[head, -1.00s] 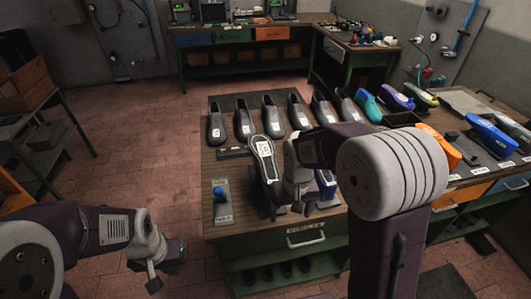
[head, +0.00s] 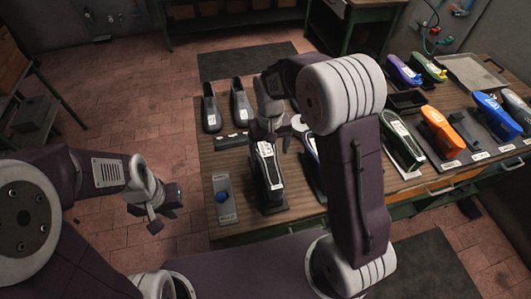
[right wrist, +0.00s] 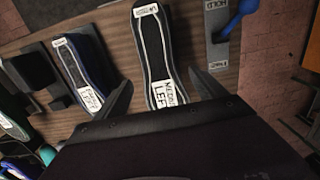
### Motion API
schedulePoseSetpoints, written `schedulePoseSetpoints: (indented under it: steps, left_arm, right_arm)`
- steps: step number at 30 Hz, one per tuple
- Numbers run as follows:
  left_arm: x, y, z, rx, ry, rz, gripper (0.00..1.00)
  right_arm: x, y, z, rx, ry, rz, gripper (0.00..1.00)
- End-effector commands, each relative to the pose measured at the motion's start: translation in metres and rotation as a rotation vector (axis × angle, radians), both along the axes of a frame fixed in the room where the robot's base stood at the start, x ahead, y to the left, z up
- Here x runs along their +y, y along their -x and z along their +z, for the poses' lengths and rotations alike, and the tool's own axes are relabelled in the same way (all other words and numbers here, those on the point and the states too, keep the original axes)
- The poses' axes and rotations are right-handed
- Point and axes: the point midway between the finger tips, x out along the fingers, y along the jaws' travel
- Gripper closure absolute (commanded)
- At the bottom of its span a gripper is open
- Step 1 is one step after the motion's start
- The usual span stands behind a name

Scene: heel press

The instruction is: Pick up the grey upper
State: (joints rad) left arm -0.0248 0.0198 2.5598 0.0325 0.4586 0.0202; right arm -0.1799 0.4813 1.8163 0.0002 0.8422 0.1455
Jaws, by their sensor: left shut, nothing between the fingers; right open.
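Two grey uppers stand at the back left of the table, one (head: 212,113) at the far left and another (head: 241,107) beside it. Other grey uppers of that row do not show; my right arm crosses that area. My right gripper (head: 277,132) is open and in front of the two uppers, to their right. In the right wrist view its fingers (right wrist: 160,92) are apart over a dark, white-outlined sole-shaped piece (right wrist: 153,50) with a white label. My left gripper (head: 160,207) is shut and empty, off the table to the left.
The labelled piece stands on a dark stand (head: 272,207). A plate with a blue knob (head: 222,197) lies left of it. Orange (head: 441,131), purple (head: 403,70) and blue (head: 497,113) uppers stand to the right. A grey tray (head: 470,72) lies at the back right.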

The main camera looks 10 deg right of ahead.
Motion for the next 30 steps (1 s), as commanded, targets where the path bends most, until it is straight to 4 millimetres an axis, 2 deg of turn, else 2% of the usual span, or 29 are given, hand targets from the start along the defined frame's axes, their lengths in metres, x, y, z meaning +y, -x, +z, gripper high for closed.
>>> schedulePoseSetpoints:
  steps: [6, 12, 16, 19, 27, 30]
  left_arm:
    - [0.0, 0.0, 0.011, 0.0, 0.0, 0.0, 1.0]
    - [0.0, 0.0, 0.017, 0.0, 0.0, 0.0, 1.0]
    - [0.0, 0.0, 0.031, -0.001, 0.0, 0.0, 1.0]
    - [0.0, 0.0, 0.032, -0.001, 0.0, 0.0, 1.0]
    - [0.0, 0.0, 0.031, 0.0, 0.0, 0.0, 1.0]
    - [0.0, 0.0, 0.031, 0.0, 0.0, 0.0, 1.0]
  right_arm:
    - [0.0, 0.002, -0.03, 0.005, 0.001, 0.0, 0.19]
    - [0.0, 0.002, -0.04, 0.006, 0.001, 0.0, 0.19]
    - [0.001, 0.005, -0.063, 0.009, 0.001, 0.0, 0.19]
    - [0.001, 0.004, -0.079, 0.005, 0.001, 0.0, 0.19]
    - [0.001, 0.003, -0.086, 0.001, 0.0, -0.001, 0.19]
    - [0.001, 0.003, -0.086, 0.001, 0.001, 0.0, 0.47]
